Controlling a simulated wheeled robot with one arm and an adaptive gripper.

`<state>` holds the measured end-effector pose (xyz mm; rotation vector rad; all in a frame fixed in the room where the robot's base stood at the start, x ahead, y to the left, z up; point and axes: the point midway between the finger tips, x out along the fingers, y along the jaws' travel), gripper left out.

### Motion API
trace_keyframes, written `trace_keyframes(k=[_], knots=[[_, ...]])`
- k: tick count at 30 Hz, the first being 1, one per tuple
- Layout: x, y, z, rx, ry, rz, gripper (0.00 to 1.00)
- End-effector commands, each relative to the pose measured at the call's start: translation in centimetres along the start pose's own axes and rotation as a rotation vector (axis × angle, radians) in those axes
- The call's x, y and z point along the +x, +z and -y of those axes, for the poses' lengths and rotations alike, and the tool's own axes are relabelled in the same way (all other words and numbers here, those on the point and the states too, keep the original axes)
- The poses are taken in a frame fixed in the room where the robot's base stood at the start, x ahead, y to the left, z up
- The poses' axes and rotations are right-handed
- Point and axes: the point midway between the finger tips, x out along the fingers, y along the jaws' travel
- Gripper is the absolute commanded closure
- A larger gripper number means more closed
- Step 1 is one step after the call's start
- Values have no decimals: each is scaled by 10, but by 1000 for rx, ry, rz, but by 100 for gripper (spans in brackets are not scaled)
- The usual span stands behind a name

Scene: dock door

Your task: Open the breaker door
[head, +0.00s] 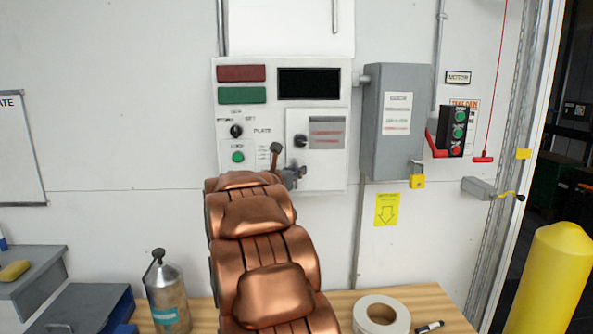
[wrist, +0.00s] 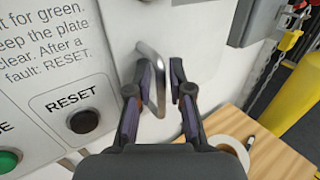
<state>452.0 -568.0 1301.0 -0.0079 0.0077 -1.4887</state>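A small white door (head: 323,170) with a grey window and a black knob is on the right part of the white control panel; it looks closed. I take it for the breaker door. In the wrist view, a bent silver handle (wrist: 153,56) stands out from a white surface (wrist: 182,30). My gripper (wrist: 161,80) is open, with one dark finger on each side of the handle. Whether the fingers touch it is unclear. In the head view, my gripper (head: 291,177) is at the door's lower left edge, partly hidden by my copper arm.
A black RESET button (wrist: 84,121) is left of my gripper. A grey box (head: 390,150) with a yellow padlock (head: 417,181) hangs right of the panel. Below is a wooden bench (head: 345,300) with a tape roll (head: 381,315) and a canister (head: 168,300). A yellow bollard (head: 550,280) stands right.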

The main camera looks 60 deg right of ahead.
Motion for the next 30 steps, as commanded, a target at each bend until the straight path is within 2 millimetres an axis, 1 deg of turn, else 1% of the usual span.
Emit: trace_keyframes(k=[7, 12, 13, 30], knots=[[0, 0, 0, 0, 0, 0, 81], [0, 0, 0, 0, 0, 0, 99], [0, 0, 0, 0, 0, 0, 100], [0, 0, 0, 0, 0, 0, 100]])
